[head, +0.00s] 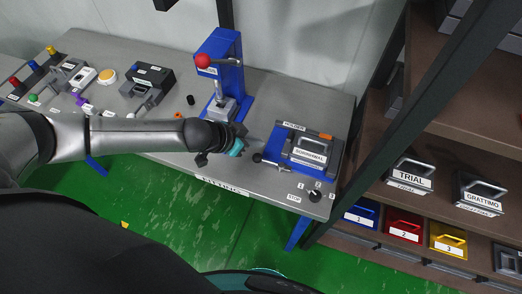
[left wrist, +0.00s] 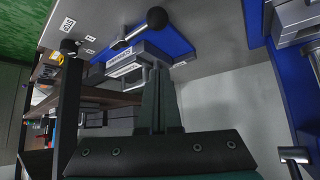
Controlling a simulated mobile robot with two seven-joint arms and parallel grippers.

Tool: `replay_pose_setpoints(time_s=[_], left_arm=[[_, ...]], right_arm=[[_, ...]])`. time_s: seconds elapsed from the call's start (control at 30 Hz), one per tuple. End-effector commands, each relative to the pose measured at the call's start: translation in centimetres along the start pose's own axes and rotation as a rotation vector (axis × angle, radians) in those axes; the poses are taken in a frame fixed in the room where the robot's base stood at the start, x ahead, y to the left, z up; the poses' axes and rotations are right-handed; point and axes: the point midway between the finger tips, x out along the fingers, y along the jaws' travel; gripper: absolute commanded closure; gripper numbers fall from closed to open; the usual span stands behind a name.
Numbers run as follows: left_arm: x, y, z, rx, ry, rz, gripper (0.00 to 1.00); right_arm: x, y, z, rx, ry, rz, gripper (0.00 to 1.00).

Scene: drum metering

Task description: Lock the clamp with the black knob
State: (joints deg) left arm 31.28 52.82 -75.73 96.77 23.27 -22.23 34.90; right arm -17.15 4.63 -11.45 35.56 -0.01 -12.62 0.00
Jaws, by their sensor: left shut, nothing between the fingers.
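The black knob (head: 257,157) is a ball on the end of a short metal lever at the front left of the blue holder (head: 279,137). In the left wrist view the knob (left wrist: 157,18) and its lever (left wrist: 130,37) stick out over the blue plate (left wrist: 178,45). A grey labelled block (head: 309,150) with a handle sits in the holder. My left gripper (head: 249,146) is left of the knob, apparently apart from it. In the wrist view its fingers (left wrist: 158,80) are together and empty, below the knob in the picture. My right gripper is not in view.
A blue press (head: 226,70) with a red ball (head: 203,61) stands just behind my left gripper. A numbered dial (head: 315,195) sits at the table's front right corner. Shelves (head: 455,130) with labelled blocks stand to the right.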

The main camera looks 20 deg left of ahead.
Motion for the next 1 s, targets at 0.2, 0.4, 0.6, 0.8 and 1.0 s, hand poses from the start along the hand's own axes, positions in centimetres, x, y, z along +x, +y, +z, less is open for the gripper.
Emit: replay_pose_setpoints(time_s=[0.2,0.4,0.6,0.8,1.0], left_arm=[[3.3,0.1,0.0,0.001,0.000,0.001,1.00],[6.2,0.1,0.0,0.002,0.000,0.000,1.00],[8.8,0.1,0.0,0.003,0.001,0.000,1.00],[6.9,0.1,2.4,-0.001,-0.001,0.001,1.00],[6.4,0.0,3.3,0.001,0.000,0.000,1.00]], right_arm=[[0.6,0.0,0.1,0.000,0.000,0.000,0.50],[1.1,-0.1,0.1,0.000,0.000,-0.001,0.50],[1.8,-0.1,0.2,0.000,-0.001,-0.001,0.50],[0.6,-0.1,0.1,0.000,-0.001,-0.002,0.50],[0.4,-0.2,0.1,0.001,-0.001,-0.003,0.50]])
